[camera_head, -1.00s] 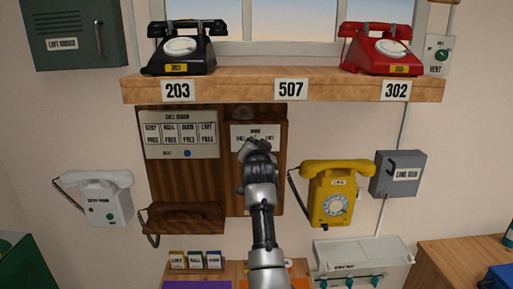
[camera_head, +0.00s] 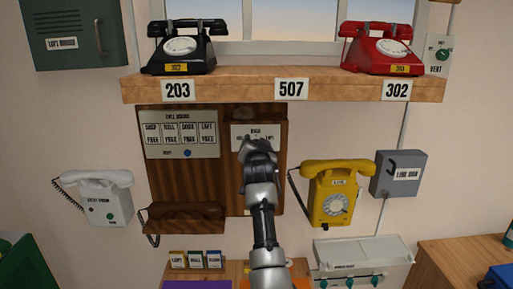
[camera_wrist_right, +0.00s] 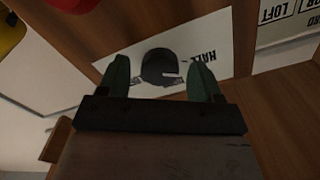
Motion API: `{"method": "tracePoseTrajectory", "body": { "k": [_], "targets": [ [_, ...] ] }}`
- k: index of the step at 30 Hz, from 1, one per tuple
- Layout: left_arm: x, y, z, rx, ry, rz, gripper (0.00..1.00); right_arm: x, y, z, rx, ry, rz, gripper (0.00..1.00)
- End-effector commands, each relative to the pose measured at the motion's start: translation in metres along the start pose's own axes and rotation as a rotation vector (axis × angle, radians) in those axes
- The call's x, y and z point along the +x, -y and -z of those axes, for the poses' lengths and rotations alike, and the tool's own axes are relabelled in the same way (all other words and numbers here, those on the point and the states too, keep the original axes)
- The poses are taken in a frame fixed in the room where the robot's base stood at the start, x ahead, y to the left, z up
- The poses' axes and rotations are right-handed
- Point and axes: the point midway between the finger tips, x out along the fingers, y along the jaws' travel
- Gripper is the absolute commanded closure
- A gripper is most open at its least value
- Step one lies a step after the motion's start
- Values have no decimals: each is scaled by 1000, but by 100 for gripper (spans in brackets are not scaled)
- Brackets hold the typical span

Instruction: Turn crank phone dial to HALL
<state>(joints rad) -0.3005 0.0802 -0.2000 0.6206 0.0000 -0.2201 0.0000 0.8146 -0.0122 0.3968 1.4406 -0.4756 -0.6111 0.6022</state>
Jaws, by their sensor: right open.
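The white dial plate (camera_head: 240,130) is on the wooden panel under the shelf, its lower part hidden by my right gripper in the head view. In the right wrist view the plate (camera_wrist_right: 225,30) appears upside down, with the word HALL beside a dark round knob (camera_wrist_right: 158,65). My right gripper (camera_wrist_right: 161,78) is open. Its two green fingers show on either side of the knob with gaps between. I cannot tell how deep they reach or where the knob points. The gripper also shows in the head view (camera_head: 252,147). My left gripper is not in view.
A call board (camera_head: 180,135) is left of the plate, above a brown handset (camera_head: 185,217). A yellow phone (camera_head: 332,190) hangs close to the right of my arm. The shelf (camera_head: 240,88) with black and red phones juts out above.

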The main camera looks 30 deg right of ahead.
Motion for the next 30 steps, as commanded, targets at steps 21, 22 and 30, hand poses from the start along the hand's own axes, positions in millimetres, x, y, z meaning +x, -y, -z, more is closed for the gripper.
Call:
{"method": "tracePoseTrajectory", "body": {
  "k": [21, 22, 30],
  "targets": [
    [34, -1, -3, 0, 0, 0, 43, -76, -1, -4, 3, 0, 2, 35],
    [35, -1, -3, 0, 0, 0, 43, -80, -1, -4, 2, 0, 2, 35],
    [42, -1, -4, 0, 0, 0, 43, -105, -1, -2, 0, 1, -1, 35]
  ]
}}
